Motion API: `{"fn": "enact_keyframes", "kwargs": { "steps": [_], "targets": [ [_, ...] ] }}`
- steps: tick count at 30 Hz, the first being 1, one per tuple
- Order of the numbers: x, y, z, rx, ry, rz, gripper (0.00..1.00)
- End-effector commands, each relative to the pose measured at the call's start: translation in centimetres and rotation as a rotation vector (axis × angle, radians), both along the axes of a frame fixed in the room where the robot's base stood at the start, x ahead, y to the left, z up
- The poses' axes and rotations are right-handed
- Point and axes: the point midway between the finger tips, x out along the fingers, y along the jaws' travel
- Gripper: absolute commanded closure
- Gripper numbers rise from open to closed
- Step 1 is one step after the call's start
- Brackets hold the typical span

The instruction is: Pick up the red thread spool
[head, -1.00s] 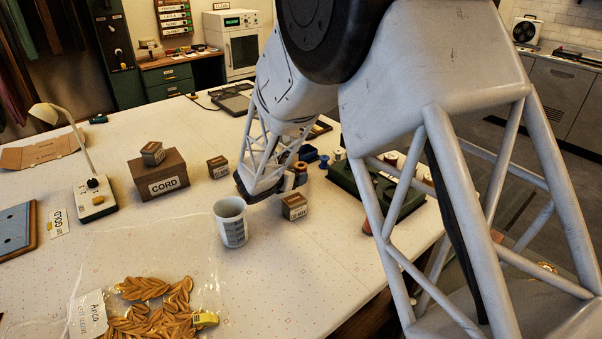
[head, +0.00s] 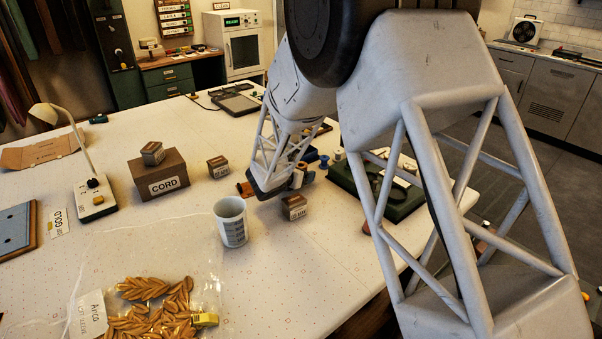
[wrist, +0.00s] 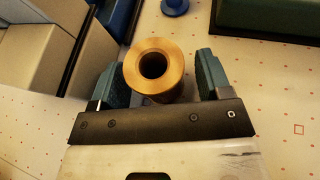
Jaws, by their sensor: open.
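A spool (wrist: 172,72) with a tan-orange flange and a dark centre hole stands between the two teal fingers of my gripper (wrist: 160,78) in the wrist view. The fingers are open, with a visible gap on the right; any gap on the left is small. Its thread colour is hard to tell from above. In the head view my gripper (head: 280,188) is low over the table and a brownish spool top (head: 302,165) shows just behind it, mostly hidden. A separate reddish piece (head: 367,227) lies near the table's right edge.
A small labelled box (head: 294,207) stands close in front of my gripper. A green tray (head: 395,210) lies to the right, partly behind my arm. A blue spool (wrist: 175,6) lies ahead in the wrist view.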

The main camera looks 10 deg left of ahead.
Motion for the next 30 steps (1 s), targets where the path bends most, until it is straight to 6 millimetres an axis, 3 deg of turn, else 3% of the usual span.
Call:
{"fn": "enact_keyframes", "kwargs": {
  "steps": [19, 28, 30],
  "targets": [
    [0.20, -0.09, -0.09, 0.000, 0.000, 0.001, 0.30],
    [0.20, -0.09, -0.09, 0.000, 0.000, 0.001, 0.76],
    [0.20, -0.09, -0.08, 0.000, 0.000, 0.001, 0.80]
  ]
}}
